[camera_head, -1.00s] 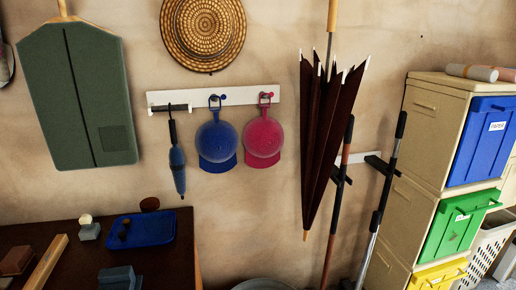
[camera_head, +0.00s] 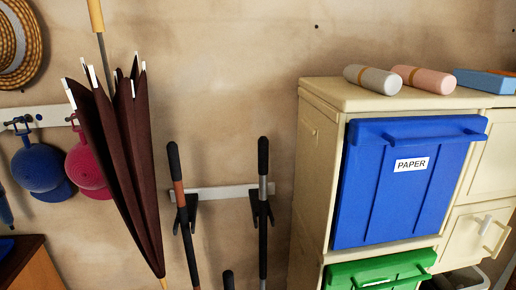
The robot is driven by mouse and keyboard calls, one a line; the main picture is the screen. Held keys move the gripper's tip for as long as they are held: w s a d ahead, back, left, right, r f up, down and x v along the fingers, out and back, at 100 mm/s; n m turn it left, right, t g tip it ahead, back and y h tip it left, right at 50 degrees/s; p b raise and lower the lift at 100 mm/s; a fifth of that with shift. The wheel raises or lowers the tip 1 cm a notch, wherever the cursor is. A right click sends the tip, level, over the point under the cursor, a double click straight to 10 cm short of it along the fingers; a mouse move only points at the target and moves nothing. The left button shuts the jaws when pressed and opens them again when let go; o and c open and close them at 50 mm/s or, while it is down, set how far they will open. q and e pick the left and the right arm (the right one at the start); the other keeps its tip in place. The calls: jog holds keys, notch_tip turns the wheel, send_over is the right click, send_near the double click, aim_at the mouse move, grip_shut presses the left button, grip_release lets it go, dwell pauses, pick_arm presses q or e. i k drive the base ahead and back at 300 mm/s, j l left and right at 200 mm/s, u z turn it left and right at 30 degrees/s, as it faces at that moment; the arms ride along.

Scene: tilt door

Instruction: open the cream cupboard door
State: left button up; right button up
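A cream cupboard (camera_head: 318,150) stands at the right of the head view. Its front holds a blue door (camera_head: 400,190) labelled PAPER with a bar handle along its top, and a green one (camera_head: 375,270) below, cut off by the lower edge. To the right is a cream door (camera_head: 474,238) with a pale handle (camera_head: 491,226); it looks closed. Another cream panel (camera_head: 495,160) sits above it, cut off by the right edge. Neither of my grippers is in view.
Two rolled items, one grey (camera_head: 373,79) and one pink (camera_head: 424,79), and a blue box (camera_head: 485,81) lie on the cupboard top. Left of it, long-handled tools hang on a wall rack (camera_head: 228,192). A dark umbrella (camera_head: 118,160) hangs further left, beside caps.

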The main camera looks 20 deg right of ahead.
aim_at(462, 243)
jog(key=l+u, duration=0.2)
jog(key=l, duration=0.2)
jog(key=k+l+u, duration=0.15)
jog(key=l, duration=0.25)
jog(key=l+u, duration=0.2)
jog(key=l, duration=0.15)
jog(key=k+l+u, duration=0.15)
jog(key=l, duration=0.25)
jog(key=l+u, duration=0.4)
jog(key=l, duration=0.25)
jog(key=l+z, duration=0.15)
jog(key=z, duration=0.3)
jog(key=i+z, duration=0.15)
jog(key=z, duration=0.35)
